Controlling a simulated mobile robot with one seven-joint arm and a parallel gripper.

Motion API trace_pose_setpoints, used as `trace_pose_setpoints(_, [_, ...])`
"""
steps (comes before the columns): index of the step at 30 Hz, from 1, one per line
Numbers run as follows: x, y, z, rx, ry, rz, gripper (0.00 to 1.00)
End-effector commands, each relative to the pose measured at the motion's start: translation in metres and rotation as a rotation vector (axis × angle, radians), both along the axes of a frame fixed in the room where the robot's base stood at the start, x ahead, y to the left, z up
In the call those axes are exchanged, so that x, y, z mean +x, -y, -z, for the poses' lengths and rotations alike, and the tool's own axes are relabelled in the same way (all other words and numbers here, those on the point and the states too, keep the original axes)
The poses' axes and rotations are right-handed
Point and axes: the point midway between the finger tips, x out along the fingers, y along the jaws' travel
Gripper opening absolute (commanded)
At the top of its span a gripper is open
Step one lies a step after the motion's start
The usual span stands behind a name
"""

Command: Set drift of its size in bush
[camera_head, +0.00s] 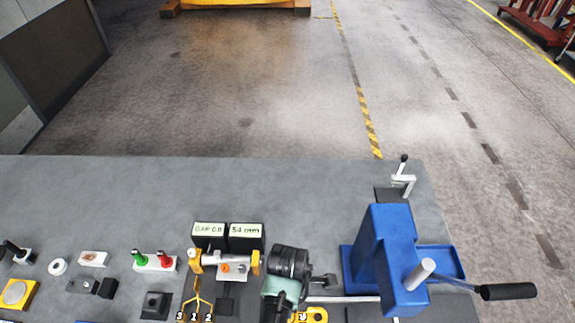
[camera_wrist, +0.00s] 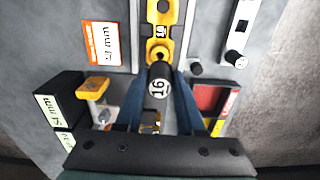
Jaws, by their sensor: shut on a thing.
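My gripper (camera_wrist: 160,78) is shut on a dark round drift marked 16 (camera_wrist: 157,88), whose numbered end faces the wrist camera. The blue fingers lie on either side of it. A yellow strip-shaped piece (camera_wrist: 164,20) lies just beyond the drift in the wrist view. It has a ringed round opening (camera_wrist: 158,52), possibly the bush, right by the drift's end. I cannot tell whether the drift touches it or how deep its lower end is. In the head view my gripper (camera_head: 283,300) hides the drift; part of a yellow piece (camera_head: 313,315) shows beside it.
A blue press with a lever (camera_head: 385,255) stands close right of my gripper. Two display boxes (camera_head: 228,236) stand close left, with a brass-ended gauge (camera_head: 222,260) before them. Several small parts lie farther left. The bench behind is clear.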

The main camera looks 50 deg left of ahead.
Motion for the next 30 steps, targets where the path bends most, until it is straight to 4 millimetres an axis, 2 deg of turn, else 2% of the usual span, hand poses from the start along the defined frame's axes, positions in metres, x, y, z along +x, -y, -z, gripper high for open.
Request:
trace_pose_setpoints(13, [0.000, -0.001, 0.000, 0.002, 0.001, -0.019, 0.00])
trace_pose_setpoints(20, [0.000, -0.001, 0.012, 0.002, 0.001, -0.019, 0.00])
trace_pose_setpoints(30, [0.000, -0.001, 0.042, 0.002, 0.001, -0.019, 0.00])
